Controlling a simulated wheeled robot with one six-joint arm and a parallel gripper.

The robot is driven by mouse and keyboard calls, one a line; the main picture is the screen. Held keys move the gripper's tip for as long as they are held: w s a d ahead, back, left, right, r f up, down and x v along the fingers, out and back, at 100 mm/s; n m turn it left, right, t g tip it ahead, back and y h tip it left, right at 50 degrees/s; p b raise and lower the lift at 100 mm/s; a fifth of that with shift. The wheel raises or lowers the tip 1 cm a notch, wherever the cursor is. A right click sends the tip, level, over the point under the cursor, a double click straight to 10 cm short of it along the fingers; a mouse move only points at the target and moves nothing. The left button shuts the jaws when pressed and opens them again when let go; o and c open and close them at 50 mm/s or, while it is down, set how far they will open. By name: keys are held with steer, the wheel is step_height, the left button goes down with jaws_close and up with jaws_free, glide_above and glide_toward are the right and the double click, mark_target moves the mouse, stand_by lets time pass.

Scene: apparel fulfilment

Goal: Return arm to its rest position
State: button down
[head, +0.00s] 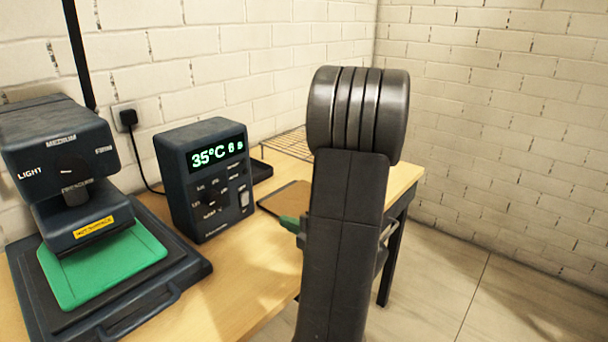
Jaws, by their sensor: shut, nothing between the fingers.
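My arm (345,240) rises upright in the middle of the head view, a dark grey link topped by a ribbed, rounded joint (358,108). It stands in front of the right part of the table. My gripper's fingers cannot be made out; they are out of view or hidden behind the arm link. A small grey part shows at the right edge of the link, but I cannot tell what it belongs to.
On the wooden table (250,283) stand a heat press (68,160) with a green pad (100,265) and a control box (207,178) reading 35°C. Behind the arm lie a brown board (287,199), a green item (290,223) and a wire rack (288,143). Floor at right is clear.

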steer(key=x, duration=0.8)
steer(key=shift+w+a+r+p, duration=0.1)
steer(key=shift+w+a+p, duration=0.1)
steer(key=shift+a+p, duration=0.15)
steer(key=shift+r+p, duration=0.2)
steer(key=shift+p, duration=0.55)
steer(key=shift+s+d+f, duration=0.15)
steer(key=shift+d, duration=0.2)
steer(key=shift+s+d, duration=0.3)
steer(key=shift+a, duration=0.1)
